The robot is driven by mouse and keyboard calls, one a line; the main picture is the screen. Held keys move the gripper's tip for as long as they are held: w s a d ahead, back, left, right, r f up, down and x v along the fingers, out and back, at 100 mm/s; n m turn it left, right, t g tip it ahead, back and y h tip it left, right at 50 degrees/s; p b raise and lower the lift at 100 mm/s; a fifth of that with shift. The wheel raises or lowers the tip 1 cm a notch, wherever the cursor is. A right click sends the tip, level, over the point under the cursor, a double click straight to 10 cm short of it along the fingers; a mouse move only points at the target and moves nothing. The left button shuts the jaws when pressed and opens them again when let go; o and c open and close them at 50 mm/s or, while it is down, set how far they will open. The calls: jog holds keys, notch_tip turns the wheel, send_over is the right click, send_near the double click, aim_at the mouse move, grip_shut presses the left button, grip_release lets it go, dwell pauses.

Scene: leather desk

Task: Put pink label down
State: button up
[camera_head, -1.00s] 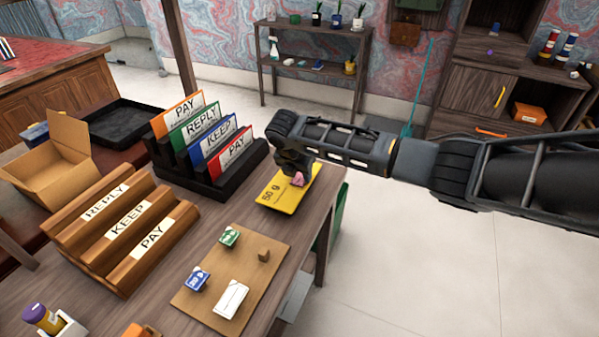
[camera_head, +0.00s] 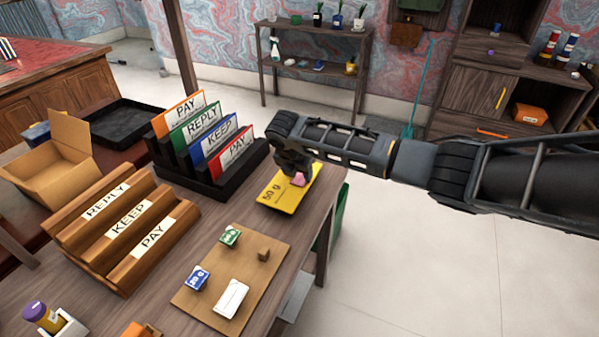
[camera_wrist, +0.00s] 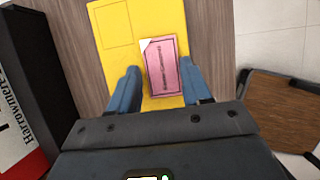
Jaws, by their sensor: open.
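The pink label (camera_wrist: 162,66) lies on the yellow 50 g plate (camera_wrist: 111,28) in the wrist view, with a white corner at its upper left. It also shows in the head view as a small pink patch (camera_head: 299,179) on the yellow plate (camera_head: 283,197). My gripper (camera_wrist: 160,78) is open, with one blue finger on each side of the label's lower part. Whether the fingertips touch the plate I cannot tell. In the head view my gripper (camera_head: 297,168) is just above the plate and covers part of it.
A black rack (camera_head: 178,174) with several upright folders stands left of the plate. A brown board (camera_head: 254,246) with a green block, a blue block and a white piece lies nearer. A wooden stepped holder (camera_head: 90,240) stands left. The desk's right edge is close to the plate.

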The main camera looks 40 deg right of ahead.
jog(key=shift+s+f, duration=0.45)
jog(key=shift+f, duration=0.25)
jog(key=shift+r, duration=0.15)
jog(key=w+v, duration=0.1)
jog(key=v, duration=1.2)
jog(key=shift+d+r, duration=0.15)
jog(key=shift+r, duration=0.1)
